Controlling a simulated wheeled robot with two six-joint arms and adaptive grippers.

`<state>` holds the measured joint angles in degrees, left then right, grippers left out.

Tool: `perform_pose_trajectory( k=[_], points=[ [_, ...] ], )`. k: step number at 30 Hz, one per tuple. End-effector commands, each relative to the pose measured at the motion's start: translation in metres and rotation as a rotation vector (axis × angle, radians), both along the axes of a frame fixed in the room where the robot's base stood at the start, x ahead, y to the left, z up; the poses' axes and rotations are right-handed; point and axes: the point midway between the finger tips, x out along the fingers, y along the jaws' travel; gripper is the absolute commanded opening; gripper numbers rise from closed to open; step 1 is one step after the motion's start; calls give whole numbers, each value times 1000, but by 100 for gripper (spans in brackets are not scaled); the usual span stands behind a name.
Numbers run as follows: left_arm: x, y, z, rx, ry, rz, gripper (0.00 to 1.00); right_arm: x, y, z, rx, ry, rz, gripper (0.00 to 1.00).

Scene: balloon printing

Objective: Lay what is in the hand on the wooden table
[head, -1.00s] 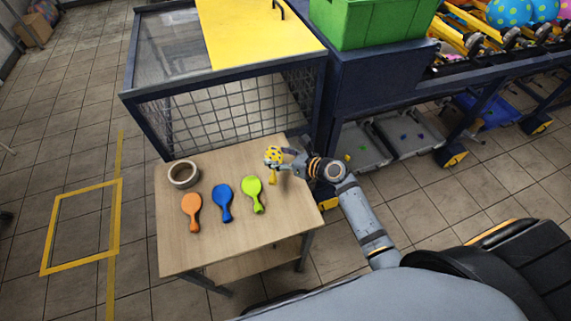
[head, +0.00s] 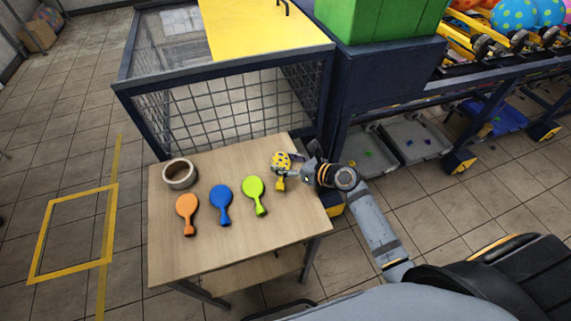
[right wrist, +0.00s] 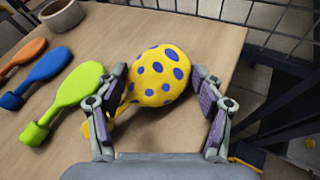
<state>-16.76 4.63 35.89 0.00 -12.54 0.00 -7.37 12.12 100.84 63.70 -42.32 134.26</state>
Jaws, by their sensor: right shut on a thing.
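A yellow balloon with blue-purple dots (head: 280,160) is between the fingers of my right gripper (head: 289,166), which is shut on it. In the right wrist view the balloon (right wrist: 160,75) has a finger on each side, its round end away from the palm and its neck toward the lower left. It is over the back right part of the wooden table (head: 240,238). Whether it touches the tabletop I cannot tell. My left gripper is not in view.
Lime green (head: 253,187), blue (head: 221,198) and orange (head: 187,206) balloons lie in a row on the table. A round roll or ring (head: 180,174) sits at its back left. A mesh cage (head: 220,108) stands directly behind. The front of the tabletop is clear.

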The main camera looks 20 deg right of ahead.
Motion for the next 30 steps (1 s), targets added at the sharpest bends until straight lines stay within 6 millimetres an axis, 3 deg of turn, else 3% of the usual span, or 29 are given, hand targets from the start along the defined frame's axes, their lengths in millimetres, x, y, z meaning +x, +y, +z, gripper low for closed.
perform_pose_trajectory(
  k=[2, 3, 7, 19, 30],
  points=[
    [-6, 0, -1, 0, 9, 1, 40, 0, 0, -3, 1, 1, -1, 57],
    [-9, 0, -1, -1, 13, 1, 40, 0, 0, -2, 1, 0, -1, 72],
    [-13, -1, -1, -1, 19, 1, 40, 0, 0, -2, 1, 0, -1, 90],
    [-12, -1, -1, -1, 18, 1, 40, 0, 0, 2, -1, -2, 1, 91],
    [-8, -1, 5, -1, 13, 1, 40, -60, -45, 29, -11, 2, 4, 91]
  ],
)
